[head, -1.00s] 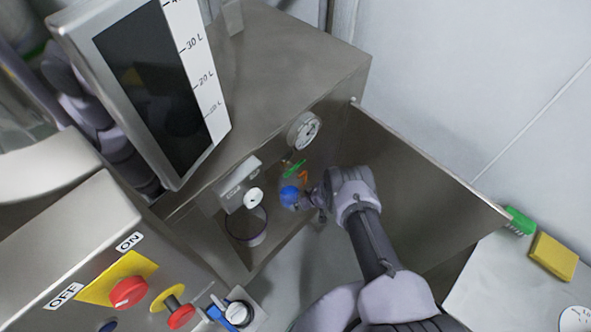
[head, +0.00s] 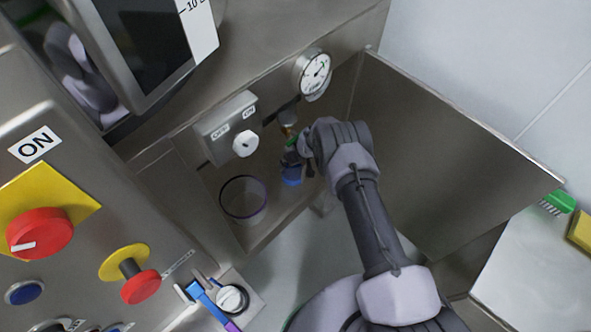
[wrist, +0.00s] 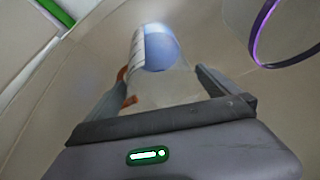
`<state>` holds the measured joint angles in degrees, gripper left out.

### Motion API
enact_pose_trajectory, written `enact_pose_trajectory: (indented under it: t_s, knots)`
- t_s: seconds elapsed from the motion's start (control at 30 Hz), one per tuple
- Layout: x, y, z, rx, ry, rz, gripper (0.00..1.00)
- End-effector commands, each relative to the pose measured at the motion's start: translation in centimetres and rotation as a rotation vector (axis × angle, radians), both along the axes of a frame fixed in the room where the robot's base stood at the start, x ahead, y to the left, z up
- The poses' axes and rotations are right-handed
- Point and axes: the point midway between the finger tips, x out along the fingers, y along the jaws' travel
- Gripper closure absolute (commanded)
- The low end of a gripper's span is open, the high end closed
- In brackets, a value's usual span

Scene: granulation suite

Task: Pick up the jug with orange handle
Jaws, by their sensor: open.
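The jug (wrist: 165,88) is clear, with a white scale strip and a blue area inside it. Its orange handle (wrist: 128,98) shows on its left side in the wrist view. In the head view only a blue part of the jug (head: 291,177) shows clearly, in the steel recess below the gauge; my gripper and wrist cover most of the rest. My gripper (wrist: 161,72) is open, with one finger on each side of the jug. I cannot tell whether either finger touches it. In the head view my gripper (head: 298,156) is at the jug.
A clear, purple-rimmed vessel (head: 222,191) stands left of the jug; its rim also shows in the wrist view (wrist: 259,32). A switch box (head: 228,128) and a gauge (head: 313,74) are above. A steel panel (head: 450,165) closes the right side. A control panel (head: 75,185) is at left.

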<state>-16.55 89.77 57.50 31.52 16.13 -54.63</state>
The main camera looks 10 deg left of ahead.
Motion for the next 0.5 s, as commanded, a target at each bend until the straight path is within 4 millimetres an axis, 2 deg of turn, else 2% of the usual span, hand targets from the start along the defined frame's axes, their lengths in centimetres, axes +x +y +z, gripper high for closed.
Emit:
enact_pose_trajectory:
  t_s: [0.13,0.23,0.33,0.5]
  knots:
    - [0.8,0.5,-0.2,-0.003,-0.002,-0.001,0.0]
    - [1.4,1.0,-2.9,-0.004,0.001,0.0,0.0]
    - [2.0,1.5,-4.5,-0.003,0.0,-0.002,0.0]
    - [2.3,1.6,-4.7,-0.003,0.002,-0.004,0.0]
